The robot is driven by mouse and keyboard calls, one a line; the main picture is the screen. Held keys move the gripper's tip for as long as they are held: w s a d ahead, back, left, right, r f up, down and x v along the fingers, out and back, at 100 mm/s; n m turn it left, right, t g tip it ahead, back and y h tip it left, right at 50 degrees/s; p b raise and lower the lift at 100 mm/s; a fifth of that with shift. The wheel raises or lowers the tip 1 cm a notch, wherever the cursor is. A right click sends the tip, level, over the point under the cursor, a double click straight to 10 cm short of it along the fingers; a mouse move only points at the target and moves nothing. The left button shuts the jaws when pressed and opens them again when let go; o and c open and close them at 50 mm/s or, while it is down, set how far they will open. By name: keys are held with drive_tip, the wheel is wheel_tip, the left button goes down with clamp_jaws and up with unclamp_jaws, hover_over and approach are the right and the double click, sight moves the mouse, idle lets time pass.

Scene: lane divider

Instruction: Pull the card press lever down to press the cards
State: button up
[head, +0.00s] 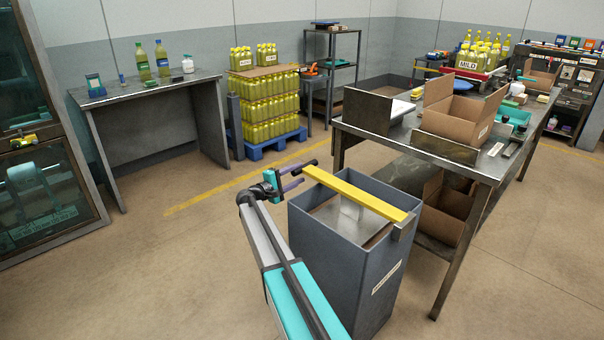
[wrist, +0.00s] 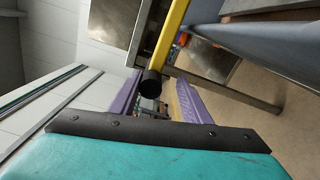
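The card press is a tall grey bin (head: 340,262) with a white label on its front. Its yellow lever (head: 355,194) lies across the open top and ends in a black knob (head: 310,163) at the far left. My gripper (head: 299,176) is just left of the knob, with its purple fingers apart and nothing held. In the wrist view, the knob (wrist: 151,83) and yellow lever (wrist: 170,33) show in line with the gap between my open fingers (wrist: 158,98). Whether the knob is between the fingertips or just beyond them I cannot tell.
A metal workbench (head: 465,168) with open cardboard boxes (head: 455,117) stands close to the right of the press. A blue pallet (head: 268,145) of yellow bottles and a grey table (head: 150,90) are at the back left. The floor left of the press is clear.

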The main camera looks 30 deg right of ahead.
drive_tip(key=v, duration=0.9)
drive_tip(key=shift+a, duration=0.2)
drive_tip(key=shift+s+r, duration=0.1)
drive_tip(key=shift+s, duration=0.05)
